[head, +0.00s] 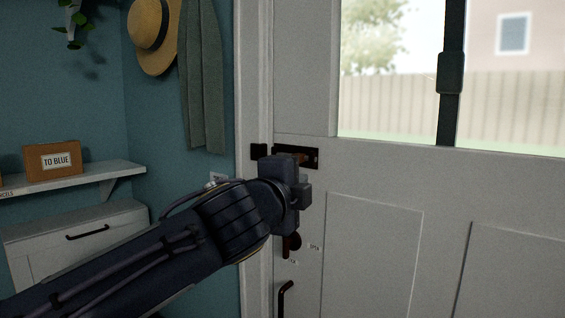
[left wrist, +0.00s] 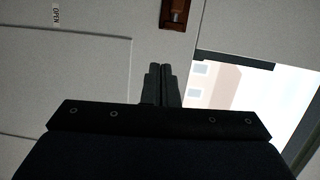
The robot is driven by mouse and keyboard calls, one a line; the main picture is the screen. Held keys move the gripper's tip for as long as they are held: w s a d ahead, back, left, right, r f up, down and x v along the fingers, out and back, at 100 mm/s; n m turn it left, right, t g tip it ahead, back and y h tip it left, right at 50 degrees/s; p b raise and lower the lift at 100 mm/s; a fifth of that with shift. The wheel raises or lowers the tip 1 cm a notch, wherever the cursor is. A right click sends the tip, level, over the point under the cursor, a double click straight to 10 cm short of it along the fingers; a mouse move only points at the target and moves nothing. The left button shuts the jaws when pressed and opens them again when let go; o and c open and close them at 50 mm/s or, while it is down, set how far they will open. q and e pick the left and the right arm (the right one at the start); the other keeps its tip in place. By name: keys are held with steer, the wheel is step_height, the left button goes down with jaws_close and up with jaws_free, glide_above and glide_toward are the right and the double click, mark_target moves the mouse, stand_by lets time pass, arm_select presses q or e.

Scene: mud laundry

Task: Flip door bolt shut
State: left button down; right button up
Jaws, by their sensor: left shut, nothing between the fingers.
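The door bolt (head: 303,156) is a dark plate with a brownish bar, fixed to the white door (head: 374,240) near its left edge. A dark keeper (head: 259,151) sits on the door frame to its left. My left gripper (head: 299,185) is in front of the door just below the bolt and hides part of it. In the left wrist view the bolt (left wrist: 176,12) shows at the top, beyond the shut, empty fingertips (left wrist: 161,68), with a visible gap in the picture. Whether the bar reaches the keeper is hidden. My right gripper is not in view.
A dark knob (head: 294,241) with an OPEN label (head: 314,247) and a door handle (head: 286,298) are below my gripper. A dark vertical bar (head: 450,75) crosses in front of the window. A shelf (head: 75,179) stands at left.

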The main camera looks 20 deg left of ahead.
arm_select(q)
steer(key=shift+d+r+m, duration=0.25)
steer(key=shift+r+m, duration=0.15)
steer(key=shift+r, duration=0.3)
steer(key=w+p, duration=0.1)
steer(key=w, duration=0.2)
steer(key=w+a+p, duration=0.1)
steer(key=w, duration=0.3)
steer(key=w+a+p, duration=0.1)
steer(key=w, duration=0.3)
steer(key=shift+r, duration=0.1)
steer(key=shift+a+p, duration=0.25)
steer(key=shift+p, duration=0.1)
steer(key=shift+w+a, duration=0.1)
steer(key=shift+w, duration=0.1)
